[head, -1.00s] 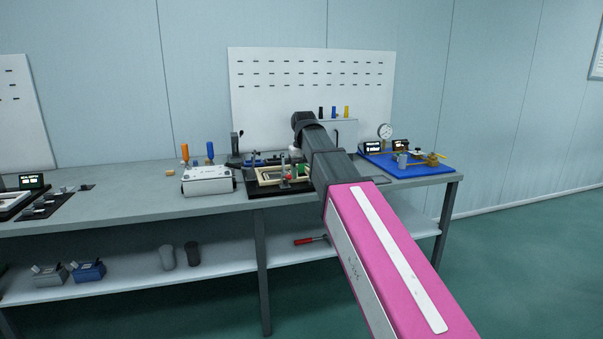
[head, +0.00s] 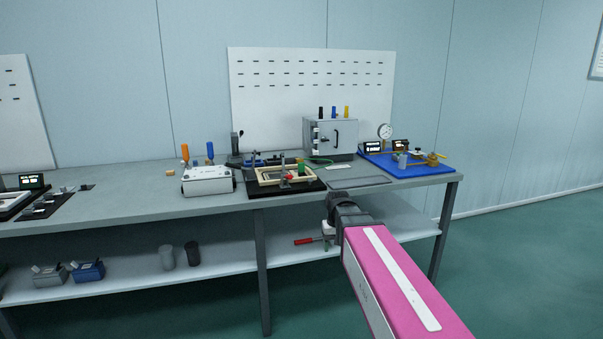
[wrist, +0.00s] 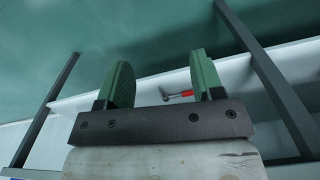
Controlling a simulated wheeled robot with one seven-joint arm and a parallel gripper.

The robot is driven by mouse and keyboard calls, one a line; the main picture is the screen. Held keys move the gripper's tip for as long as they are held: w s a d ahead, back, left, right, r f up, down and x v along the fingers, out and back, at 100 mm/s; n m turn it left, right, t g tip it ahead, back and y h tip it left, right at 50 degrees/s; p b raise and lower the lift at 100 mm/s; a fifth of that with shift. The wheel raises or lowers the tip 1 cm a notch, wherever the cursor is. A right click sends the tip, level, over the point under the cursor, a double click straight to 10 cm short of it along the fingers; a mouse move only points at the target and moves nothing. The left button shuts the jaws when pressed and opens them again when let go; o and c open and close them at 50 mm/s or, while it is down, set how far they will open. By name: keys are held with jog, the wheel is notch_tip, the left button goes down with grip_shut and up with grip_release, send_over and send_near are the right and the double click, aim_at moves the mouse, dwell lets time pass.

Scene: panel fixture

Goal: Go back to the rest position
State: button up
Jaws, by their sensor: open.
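My arm ends in my gripper, whose two green fingers (wrist: 162,85) stand wide apart in the wrist view with nothing between them in their grasp. In the head view my gripper (head: 328,244) hangs low in front of the bench's front edge, mostly hidden behind my dark wrist. The panel fixture (head: 288,176) with its pale frame sits on a black base on the bench, clear of my arm.
The workbench (head: 140,200) has a lower shelf (head: 225,272) holding a red-handled tool (head: 305,241), also seen in the wrist view (wrist: 180,94). A grey cabinet (head: 340,140) and a blue tray (head: 425,170) stand on top. The floor at right is free.

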jog(key=s+d+f+m, duration=0.1)
jog(key=s+d+f, duration=0.6)
jog(key=s+f, duration=0.4)
notch_tip(320, 180, down, 2)
jog(key=shift+f, duration=0.15)
jog(key=shift+s, duration=0.1)
